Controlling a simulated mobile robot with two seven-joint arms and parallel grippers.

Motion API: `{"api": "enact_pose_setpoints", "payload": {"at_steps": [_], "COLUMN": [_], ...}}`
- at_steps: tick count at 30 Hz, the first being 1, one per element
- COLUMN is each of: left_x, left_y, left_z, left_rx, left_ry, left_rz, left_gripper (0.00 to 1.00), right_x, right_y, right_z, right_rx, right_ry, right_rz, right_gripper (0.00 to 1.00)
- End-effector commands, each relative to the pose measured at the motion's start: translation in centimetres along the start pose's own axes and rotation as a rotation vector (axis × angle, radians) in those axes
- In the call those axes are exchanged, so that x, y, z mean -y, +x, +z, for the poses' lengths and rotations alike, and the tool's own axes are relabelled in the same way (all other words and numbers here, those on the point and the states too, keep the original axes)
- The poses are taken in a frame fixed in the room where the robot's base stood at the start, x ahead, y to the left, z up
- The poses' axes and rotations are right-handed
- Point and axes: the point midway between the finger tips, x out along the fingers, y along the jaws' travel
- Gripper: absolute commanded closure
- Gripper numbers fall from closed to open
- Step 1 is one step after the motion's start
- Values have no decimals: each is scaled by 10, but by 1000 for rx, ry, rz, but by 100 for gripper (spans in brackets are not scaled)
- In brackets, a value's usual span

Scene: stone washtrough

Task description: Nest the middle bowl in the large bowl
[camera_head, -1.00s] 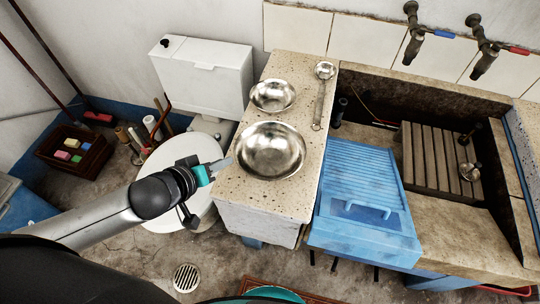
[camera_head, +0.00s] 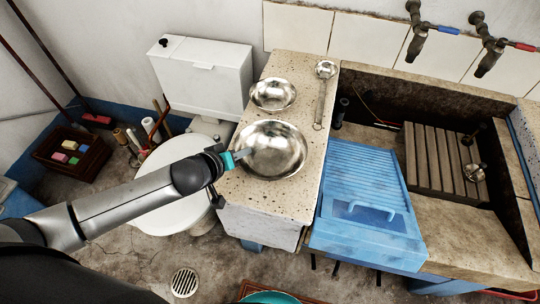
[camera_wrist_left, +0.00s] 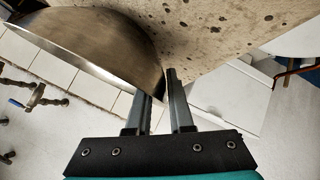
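The large bowl (camera_head: 275,152) is shiny metal and sits upright on the speckled stone ledge (camera_head: 296,190). A smaller metal bowl, taken as the middle bowl (camera_head: 273,95), stands behind it on the ledge, apart from it. My left gripper (camera_head: 246,153) is at the left rim of the large bowl. In the left wrist view, a metal bowl's wall (camera_wrist_left: 100,45) reaches to the two fingers (camera_wrist_left: 162,85), which stand a small gap apart. The bowl partly hides the left finger's tip; contact is unclear. My right gripper is not in view.
A ladle (camera_head: 323,95) lies right of the bowls. A blue washboard (camera_head: 365,175) and the stone trough (camera_head: 450,225) with a slatted rack (camera_head: 435,160) are further right. A toilet (camera_head: 205,75) stands left of the ledge. Taps (camera_head: 485,55) hang on the back wall.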

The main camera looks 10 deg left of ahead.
Motion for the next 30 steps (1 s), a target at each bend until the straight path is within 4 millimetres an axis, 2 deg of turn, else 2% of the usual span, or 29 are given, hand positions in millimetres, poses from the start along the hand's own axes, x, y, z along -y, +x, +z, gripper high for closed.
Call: {"api": "enact_pose_setpoints", "payload": {"at_steps": [1,6,14,20,30], "left_x": [1,0,0,0,1], "left_y": [8,21,22,22,22], "left_z": [0,0,0,0,0], "left_rx": [-1,0,0,0,0], "left_ry": [0,0,0,0,0], "left_rz": [0,-1,-1,-1,-2], "left_gripper": [80,80,80,100,100], "right_x": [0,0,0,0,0], "right_y": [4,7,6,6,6], "right_z": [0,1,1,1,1], "right_rx": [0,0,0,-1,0], "right_ry": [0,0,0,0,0], "right_rz": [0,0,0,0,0], "right_gripper": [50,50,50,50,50]}}
